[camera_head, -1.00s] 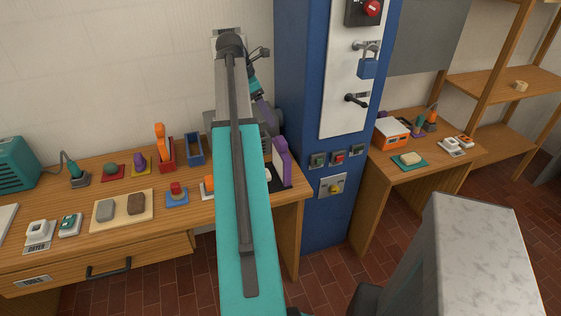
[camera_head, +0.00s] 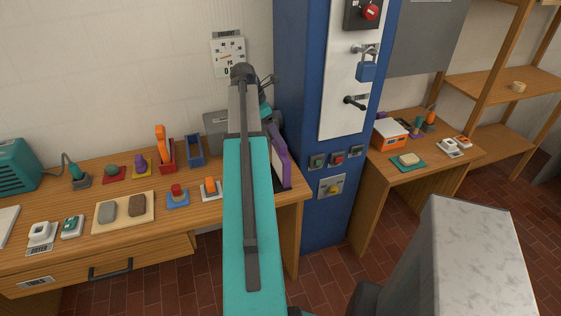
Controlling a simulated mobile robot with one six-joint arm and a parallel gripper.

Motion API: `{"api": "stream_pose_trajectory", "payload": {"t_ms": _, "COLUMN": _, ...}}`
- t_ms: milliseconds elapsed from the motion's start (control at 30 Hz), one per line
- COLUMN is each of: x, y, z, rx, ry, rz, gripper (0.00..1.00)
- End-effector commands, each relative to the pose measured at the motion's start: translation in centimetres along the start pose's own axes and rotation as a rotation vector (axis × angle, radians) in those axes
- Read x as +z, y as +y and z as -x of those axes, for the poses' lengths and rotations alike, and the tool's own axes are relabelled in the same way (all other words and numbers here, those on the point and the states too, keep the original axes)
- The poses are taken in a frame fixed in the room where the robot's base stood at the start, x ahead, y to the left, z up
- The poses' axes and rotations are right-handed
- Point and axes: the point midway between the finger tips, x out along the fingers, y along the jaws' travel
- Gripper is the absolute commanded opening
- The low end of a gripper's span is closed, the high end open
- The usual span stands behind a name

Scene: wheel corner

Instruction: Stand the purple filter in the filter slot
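The purple filter (camera_head: 283,165), a purple frame with a pale panel, stands upright at the right end of the wooden workbench, partly hidden behind my teal arm. A dark base shows at its foot. My gripper (camera_head: 272,128) is at the filter's upper part in the picture, mostly hidden by my arm. I cannot tell whether it touches the filter, nor whether its fingers are open or shut. I cannot make out for certain which thing is the filter slot.
A blue open holder (camera_head: 195,152) and a red holder (camera_head: 168,160) with an orange tool stand at the workbench's back. An orange-and-white item (camera_head: 210,188) lies left of my arm. The blue column (camera_head: 300,120) rises close to the right of my gripper.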

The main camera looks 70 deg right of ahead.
Motion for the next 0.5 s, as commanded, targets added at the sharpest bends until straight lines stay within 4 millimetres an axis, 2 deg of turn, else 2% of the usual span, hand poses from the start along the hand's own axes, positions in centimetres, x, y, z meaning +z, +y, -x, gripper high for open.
{"api": "stream_pose_trajectory", "payload": {"t_ms": 500, "x": -0.13, "y": -0.10, "z": -0.52, "rx": -0.001, "ry": 0.001, "rz": 0.001, "gripper": 0.69}}
